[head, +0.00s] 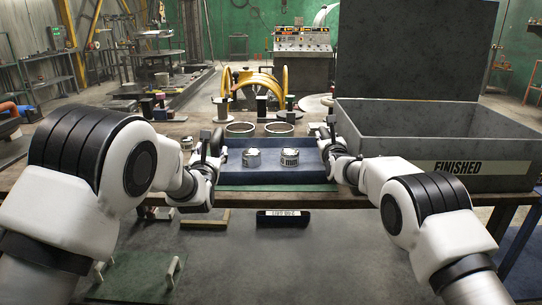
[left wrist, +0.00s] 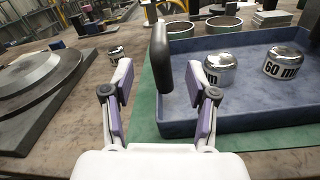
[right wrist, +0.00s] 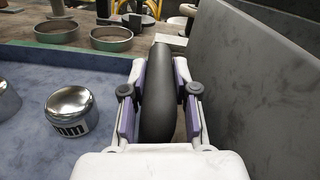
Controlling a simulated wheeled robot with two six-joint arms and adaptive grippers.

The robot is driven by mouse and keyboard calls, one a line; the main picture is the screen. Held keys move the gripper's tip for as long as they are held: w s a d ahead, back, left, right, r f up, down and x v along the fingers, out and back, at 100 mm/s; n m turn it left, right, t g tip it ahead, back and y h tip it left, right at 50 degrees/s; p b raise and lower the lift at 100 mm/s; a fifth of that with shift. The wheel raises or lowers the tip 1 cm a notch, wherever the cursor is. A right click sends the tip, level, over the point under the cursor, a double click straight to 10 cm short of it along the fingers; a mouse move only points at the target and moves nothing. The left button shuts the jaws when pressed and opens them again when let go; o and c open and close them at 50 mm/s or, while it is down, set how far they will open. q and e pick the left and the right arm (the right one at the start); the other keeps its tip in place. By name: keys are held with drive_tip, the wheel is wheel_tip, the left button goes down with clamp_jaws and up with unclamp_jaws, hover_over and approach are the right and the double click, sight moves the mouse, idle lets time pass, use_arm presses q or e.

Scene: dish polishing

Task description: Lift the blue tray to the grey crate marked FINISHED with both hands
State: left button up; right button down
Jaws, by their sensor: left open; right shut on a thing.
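The blue tray (head: 262,178) lies on the workbench with two shiny domed parts, (head: 252,157) and (head: 290,157), in it. A black upright handle stands at each end of the tray. My left gripper (head: 209,150) is at the left end; in the left wrist view its fingers (left wrist: 160,85) are spread, with the left handle (left wrist: 161,54) showing between and beyond them. My right gripper (head: 332,147) is shut on the right handle (right wrist: 157,95). The grey crate (head: 400,150) marked FINISHED stands right of the tray, its lid raised.
The crate wall (right wrist: 275,70) is close beside my right gripper. Two rings, (head: 240,128) and (head: 279,127), lie behind the tray. A small shiny part (left wrist: 115,55) and a round metal plate (left wrist: 45,85) show left of my left gripper. A dark labelled bin (head: 284,219) is below the bench's front edge.

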drive_tip(key=c, duration=0.8)
unclamp_jaws()
drive_tip(key=shift+r, duration=0.45)
drive_tip(key=shift+s+a, duration=0.1)
drive_tip(key=shift+f, duration=0.1)
drive_tip(key=shift+f, duration=0.1)
drive_tip(key=shift+s, duration=0.2)
drive_tip(key=s, duration=1.1)
drive_tip(key=shift+s+d, duration=0.25)
drive_tip(key=shift+s, duration=0.05)
